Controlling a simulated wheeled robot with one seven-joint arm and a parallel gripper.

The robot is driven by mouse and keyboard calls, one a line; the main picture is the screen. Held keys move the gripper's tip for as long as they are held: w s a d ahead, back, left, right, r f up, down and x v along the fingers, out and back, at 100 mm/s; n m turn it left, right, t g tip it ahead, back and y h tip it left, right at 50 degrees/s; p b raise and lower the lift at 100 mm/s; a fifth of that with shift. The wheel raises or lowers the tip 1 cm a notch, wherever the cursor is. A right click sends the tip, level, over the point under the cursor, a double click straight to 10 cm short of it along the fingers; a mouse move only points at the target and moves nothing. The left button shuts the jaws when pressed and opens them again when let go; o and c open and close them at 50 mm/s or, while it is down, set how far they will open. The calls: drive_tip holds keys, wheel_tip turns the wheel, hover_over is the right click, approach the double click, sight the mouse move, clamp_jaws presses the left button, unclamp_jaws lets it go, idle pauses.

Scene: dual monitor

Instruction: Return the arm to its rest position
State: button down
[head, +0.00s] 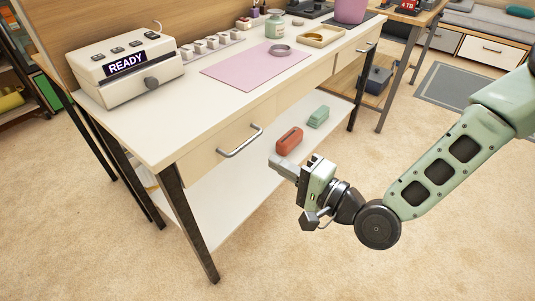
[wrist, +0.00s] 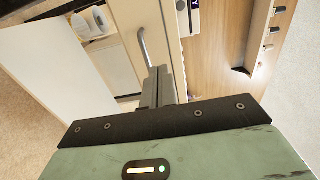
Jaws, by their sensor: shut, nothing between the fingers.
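My green arm comes in from the right edge of the head view and bends low in front of the desk. My gripper (head: 281,163) is at the desk's front, beside the lower shelf and below the drawer handle (head: 240,141). In the wrist view the fingers of my gripper (wrist: 160,72) are together with nothing between them, and the metal drawer handle (wrist: 145,47) shows just behind them. The drawer (head: 225,135) looks shut. I cannot tell from the views how far the fingertips are from the desk.
The desk (head: 190,121) bears a device reading READY (head: 130,68), a pink mat (head: 255,68), a jar and a tray. A red block (head: 289,141) and a green block (head: 318,117) lie on the lower shelf (head: 228,200). The carpet in front is clear.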

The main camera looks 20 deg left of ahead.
drive_tip(key=s+d+n+g+h, duration=0.4)
drive_tip(key=s+d+n+h, duration=0.1)
drive_tip(key=d+n+h, duration=0.55)
drive_tip(key=s+d+r+n+g+h, duration=0.1)
drive_tip(key=s+d+r+h, duration=0.25)
drive_tip(key=s+d, duration=0.2)
drive_tip(key=s+d+r+n+g+h, duration=0.1)
drive_tip(key=s+d+r+g+h, duration=0.1)
drive_tip(key=s+d+r, duration=0.4)
wheel_tip(320, 180, up, 23)
drive_tip(key=w+d+p, duration=0.1)
drive_tip(key=p, duration=2.3)
drive_tip(key=shift+d, duration=0.25)
